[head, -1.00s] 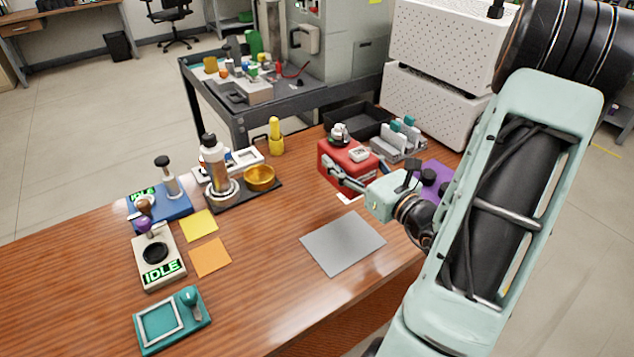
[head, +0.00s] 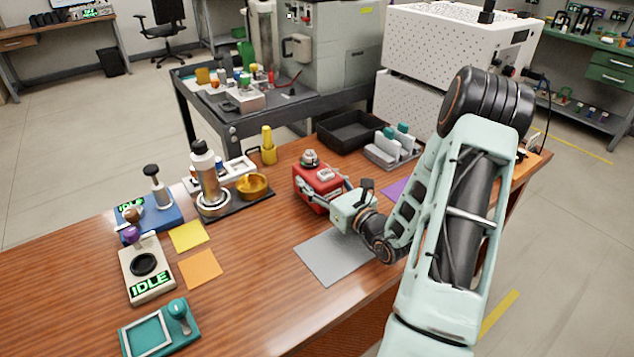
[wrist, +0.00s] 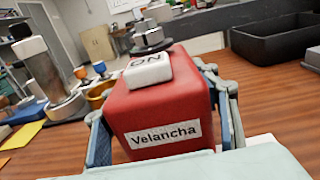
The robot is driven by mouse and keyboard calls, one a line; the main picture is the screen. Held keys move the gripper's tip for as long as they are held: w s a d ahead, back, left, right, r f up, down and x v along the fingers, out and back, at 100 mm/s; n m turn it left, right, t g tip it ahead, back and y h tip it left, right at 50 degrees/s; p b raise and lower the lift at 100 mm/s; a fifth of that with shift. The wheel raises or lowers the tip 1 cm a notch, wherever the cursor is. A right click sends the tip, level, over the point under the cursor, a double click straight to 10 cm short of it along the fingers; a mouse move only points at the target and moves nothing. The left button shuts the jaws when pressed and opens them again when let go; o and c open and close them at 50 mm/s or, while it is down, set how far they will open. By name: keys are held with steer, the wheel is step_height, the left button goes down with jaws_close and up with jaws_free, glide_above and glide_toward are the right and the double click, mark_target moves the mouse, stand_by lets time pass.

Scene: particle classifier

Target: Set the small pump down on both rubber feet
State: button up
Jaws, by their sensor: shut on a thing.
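The small pump is a red box (head: 317,187) with a white button marked ON and a "Velancha" label. My gripper (head: 322,198) is shut on it, one finger on each side. In the wrist view the pump (wrist: 158,108) fills the middle, tipped a little against the picture's edges, with the fingers of my gripper (wrist: 160,120) at its left and right. A round metal fitting sits at its top far end. The rubber feet are hidden beneath, and I cannot tell whether the underside touches the wooden table (head: 240,300).
A grey sheet (head: 335,258) lies in front of the pump. Left stand a metal bottle device (head: 209,180), a gold bowl (head: 252,186) and a yellow bottle (head: 268,146). Behind right are a black tray (head: 350,131) and a grey rack (head: 388,152). A purple sheet (head: 394,190) lies right.

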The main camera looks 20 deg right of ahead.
steer(key=shift+f, duration=0.2)
steer(key=o, duration=1.4)
steer(key=shift+f, duration=0.1)
steer(key=o, duration=0.4)
